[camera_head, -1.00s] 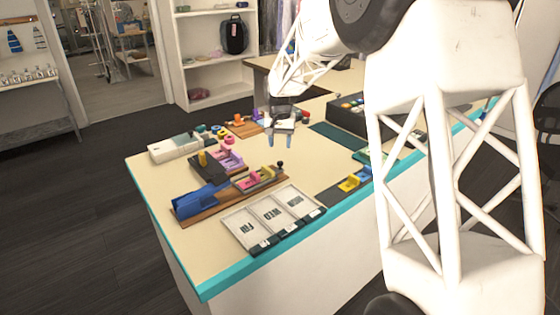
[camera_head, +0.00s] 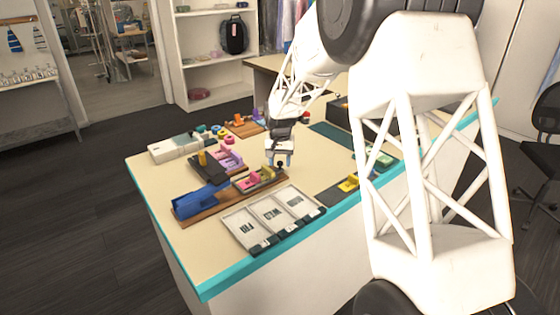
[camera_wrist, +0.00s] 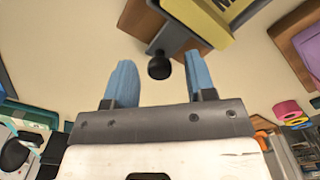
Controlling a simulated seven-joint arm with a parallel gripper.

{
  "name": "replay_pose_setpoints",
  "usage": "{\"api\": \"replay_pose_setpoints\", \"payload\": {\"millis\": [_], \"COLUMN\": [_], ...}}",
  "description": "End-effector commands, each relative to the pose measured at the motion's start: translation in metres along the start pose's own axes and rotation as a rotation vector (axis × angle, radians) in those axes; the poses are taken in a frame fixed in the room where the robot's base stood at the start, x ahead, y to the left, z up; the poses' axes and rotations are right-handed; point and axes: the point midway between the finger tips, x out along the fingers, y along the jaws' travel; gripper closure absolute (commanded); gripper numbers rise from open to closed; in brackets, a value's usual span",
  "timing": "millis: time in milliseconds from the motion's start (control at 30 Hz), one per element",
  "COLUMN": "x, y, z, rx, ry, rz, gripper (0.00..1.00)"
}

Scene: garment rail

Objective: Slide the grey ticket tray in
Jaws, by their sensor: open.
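A grey tray (camera_head: 243,184) with pink and yellow pieces in it sits on a wooden base (camera_head: 208,210), partly out of a blue housing (camera_head: 200,200) at the base's left end. A black knob (camera_wrist: 159,67) on a dark stem is at the tray's right end. My gripper (camera_head: 279,162) is over that end, pointing down. In the wrist view its two blue fingers (camera_wrist: 159,62) are apart, with the knob showing between them. I cannot tell whether the fingers are level with the knob or above it. A yellow piece (camera_wrist: 205,18) shows beyond the knob.
A panel marked FRI, WED and MON (camera_head: 273,218) lies at the counter's front edge. A black mat with a yellow piece (camera_head: 347,184) is at the right.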

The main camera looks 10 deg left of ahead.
Motion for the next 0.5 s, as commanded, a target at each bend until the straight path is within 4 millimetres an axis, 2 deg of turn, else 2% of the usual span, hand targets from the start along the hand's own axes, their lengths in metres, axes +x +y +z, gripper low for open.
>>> {"api": "replay_pose_setpoints", "payload": {"millis": [233,500], "x": [0.0001,-0.0001], "y": [0.0,0.0], "z": [0.0,0.0], "rx": [0.0,0.0], "ry": [0.0,0.0], "rz": [0.0,0.0], "gripper": [0.5,0.91]}}
